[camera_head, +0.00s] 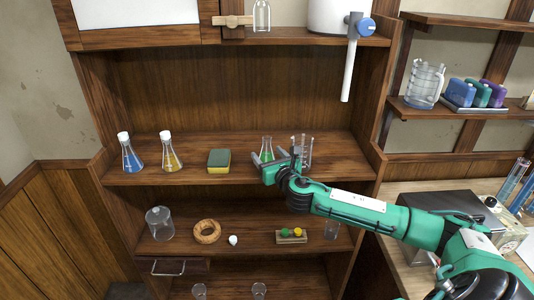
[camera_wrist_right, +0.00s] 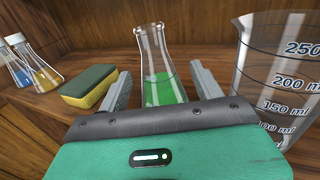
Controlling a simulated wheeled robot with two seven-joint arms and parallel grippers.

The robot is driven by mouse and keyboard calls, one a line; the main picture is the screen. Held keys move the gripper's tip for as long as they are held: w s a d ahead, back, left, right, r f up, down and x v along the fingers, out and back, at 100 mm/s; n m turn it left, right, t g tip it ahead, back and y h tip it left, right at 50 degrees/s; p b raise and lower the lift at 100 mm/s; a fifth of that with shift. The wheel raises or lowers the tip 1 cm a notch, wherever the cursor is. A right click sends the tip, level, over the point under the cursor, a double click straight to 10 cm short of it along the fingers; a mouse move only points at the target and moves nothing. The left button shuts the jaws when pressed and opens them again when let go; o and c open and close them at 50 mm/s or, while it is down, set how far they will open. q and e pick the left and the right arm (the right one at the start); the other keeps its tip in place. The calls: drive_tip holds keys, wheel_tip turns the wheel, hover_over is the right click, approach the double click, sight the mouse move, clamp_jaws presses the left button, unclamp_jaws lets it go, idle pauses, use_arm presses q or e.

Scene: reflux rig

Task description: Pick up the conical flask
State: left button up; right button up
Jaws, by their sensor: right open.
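A conical flask (camera_head: 266,148) with green liquid stands upright on the middle shelf, right of the sponge. In the right wrist view the flask (camera_wrist_right: 158,75) stands between the two fingers of my right gripper (camera_wrist_right: 162,92), with its neck rising above them. The right gripper (camera_head: 277,166) is open, and its arm comes in from the right. Part of the flask's base is hidden behind the gripper body. Two more conical flasks stand farther left on the shelf: one with blue liquid (camera_head: 130,155) and one with yellow liquid (camera_head: 169,155). My left gripper is not in view.
A green and yellow sponge (camera_head: 219,161) lies left of the green flask. A graduated beaker (camera_wrist_right: 275,80) stands close to the right of my gripper. The lower shelf holds a cork ring (camera_head: 207,231) and a glass jar (camera_head: 160,223).

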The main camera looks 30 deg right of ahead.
drive_tip(key=shift+w+d, duration=0.1)
drive_tip(key=shift+w, duration=0.65)
drive_tip(key=shift+s, duration=0.1)
drive_tip(key=shift+c, duration=0.2)
drive_tip(key=c, duration=0.9)
drive_tip(key=shift+c, duration=0.2)
drive_tip(key=shift+r, duration=0.1)
